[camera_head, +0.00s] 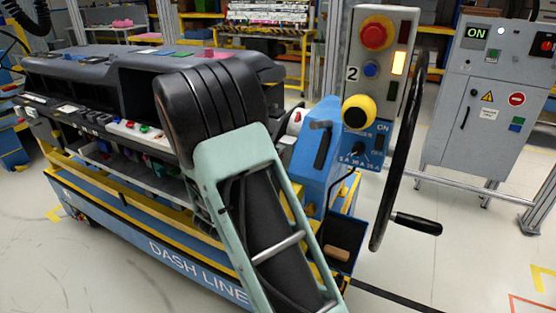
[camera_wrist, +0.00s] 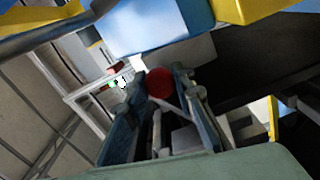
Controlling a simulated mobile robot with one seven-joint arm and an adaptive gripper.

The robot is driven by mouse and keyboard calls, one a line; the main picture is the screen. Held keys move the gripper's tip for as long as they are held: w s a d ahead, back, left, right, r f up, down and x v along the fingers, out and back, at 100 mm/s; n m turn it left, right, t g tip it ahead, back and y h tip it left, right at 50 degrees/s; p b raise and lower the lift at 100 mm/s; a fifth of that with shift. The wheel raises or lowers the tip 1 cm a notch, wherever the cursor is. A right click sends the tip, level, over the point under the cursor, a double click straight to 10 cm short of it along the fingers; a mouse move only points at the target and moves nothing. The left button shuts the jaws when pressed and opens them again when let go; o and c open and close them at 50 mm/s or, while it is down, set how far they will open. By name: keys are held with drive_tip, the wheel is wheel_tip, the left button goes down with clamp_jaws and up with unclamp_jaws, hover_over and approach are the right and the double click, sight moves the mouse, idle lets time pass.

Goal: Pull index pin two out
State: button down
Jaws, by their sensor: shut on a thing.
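In the wrist view, my gripper (camera_wrist: 161,78) has its two fingers on either side of a round red knob (camera_wrist: 159,84). It is shut on this knob. No number on the knob can be read, and any shaft behind it is hidden, so I cannot tell how far out it sits. In the head view, my own arm covers the gripper and the knob's place on the dashboard module's cart (camera_head: 190,262).
The dashboard (camera_head: 80,68) lies left. A grey cabinet (camera_head: 490,110) stands at the far right, with open floor before it.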

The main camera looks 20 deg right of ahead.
drive_tip(key=shift+a+f, duration=0.1)
drive_tip(key=shift+a, duration=0.05)
drive_tip(key=c, duration=1.6)
unclamp_jaws()
drive_tip(key=shift+s, duration=0.15)
drive_tip(key=shift+a, duration=0.1)
drive_tip(key=v, duration=1.2)
